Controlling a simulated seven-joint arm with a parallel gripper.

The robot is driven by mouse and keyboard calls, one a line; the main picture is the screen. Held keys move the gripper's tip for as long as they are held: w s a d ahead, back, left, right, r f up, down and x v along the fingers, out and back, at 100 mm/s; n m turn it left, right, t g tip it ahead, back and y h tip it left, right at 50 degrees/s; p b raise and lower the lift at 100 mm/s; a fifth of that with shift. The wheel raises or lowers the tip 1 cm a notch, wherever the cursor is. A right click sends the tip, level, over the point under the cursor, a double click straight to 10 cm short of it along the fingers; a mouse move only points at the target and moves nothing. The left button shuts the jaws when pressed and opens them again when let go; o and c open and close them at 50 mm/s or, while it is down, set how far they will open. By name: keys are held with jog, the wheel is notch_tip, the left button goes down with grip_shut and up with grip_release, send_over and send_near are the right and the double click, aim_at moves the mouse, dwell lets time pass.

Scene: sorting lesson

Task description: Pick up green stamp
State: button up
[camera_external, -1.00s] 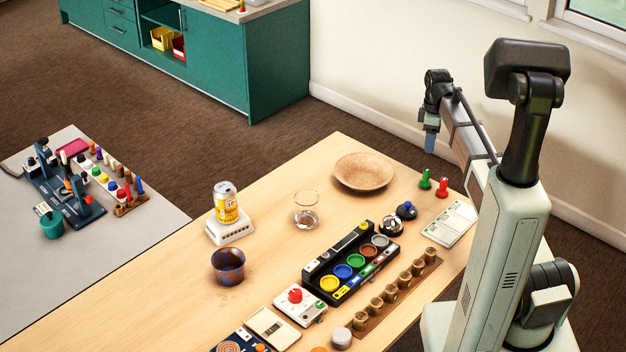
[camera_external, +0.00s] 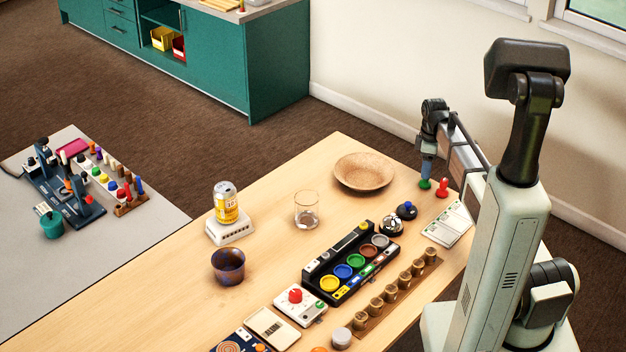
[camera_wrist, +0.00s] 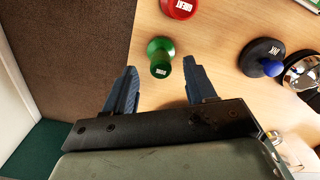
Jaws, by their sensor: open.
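The green stamp (camera_external: 425,184) stands upright on the table near its far right edge, its upper part covered by my gripper in the external view. In the wrist view the green stamp (camera_wrist: 160,58) shows just beyond the fingertips, between their lines. In the external view my gripper (camera_external: 427,172) points down right over the stamp. I cannot tell whether it touches the stamp.
A red stamp (camera_external: 442,188) stands close to the right of the green one. A dark ink stamp with a blue knob (camera_wrist: 262,58) and a shiny bell (camera_wrist: 302,72) are nearby. A cork bowl (camera_external: 364,171) lies to the left. The table edge is close.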

jog(key=shift+s+f, duration=0.1)
jog(key=shift+f, duration=1.45)
grip_shut()
